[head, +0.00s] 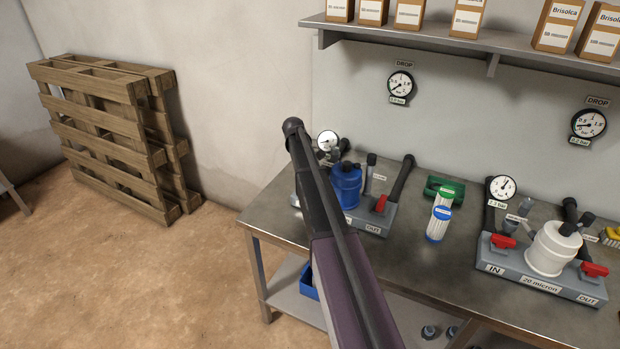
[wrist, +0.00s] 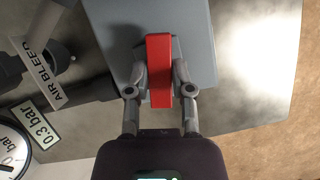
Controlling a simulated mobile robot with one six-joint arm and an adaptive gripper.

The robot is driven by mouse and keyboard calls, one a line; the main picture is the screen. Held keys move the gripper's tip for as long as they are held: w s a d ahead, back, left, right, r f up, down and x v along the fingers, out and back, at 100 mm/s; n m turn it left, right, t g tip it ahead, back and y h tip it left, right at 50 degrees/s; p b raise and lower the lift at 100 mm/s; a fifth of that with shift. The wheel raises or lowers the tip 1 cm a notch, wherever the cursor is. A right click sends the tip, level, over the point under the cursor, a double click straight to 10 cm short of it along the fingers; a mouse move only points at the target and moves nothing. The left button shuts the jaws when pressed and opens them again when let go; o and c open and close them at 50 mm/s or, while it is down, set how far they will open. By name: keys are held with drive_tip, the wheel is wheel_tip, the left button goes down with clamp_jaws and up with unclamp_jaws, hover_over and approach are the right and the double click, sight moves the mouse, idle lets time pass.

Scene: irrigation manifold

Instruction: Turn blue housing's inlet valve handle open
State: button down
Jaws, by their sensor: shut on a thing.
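The blue housing (head: 346,186) stands on a grey base at the left end of the bench, partly covered by my arm. In the wrist view, my gripper (wrist: 160,82) is shut on a red valve handle (wrist: 159,60), one finger against each long side. The handle runs straight up and down in that picture, over a grey base block (wrist: 190,25). In the head view, my arm hides this inlet handle and my gripper. The red handle by the OUT label (head: 380,203) is the housing's other valve.
A gauge (wrist: 12,150) with a 0.3 bar tag and an AIR BLEED label (wrist: 48,72) lie left of my gripper. A shelf (head: 420,37) overhangs the bench.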

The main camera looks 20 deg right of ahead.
drive_tip(key=shift+s+n+t+h, duration=0.1)
drive_tip(key=shift+n+t+h, duration=0.25)
drive_tip(key=shift+n, duration=0.95)
drive_tip(key=c, duration=0.5)
unclamp_jaws()
drive_tip(key=shift+m, duration=0.3)
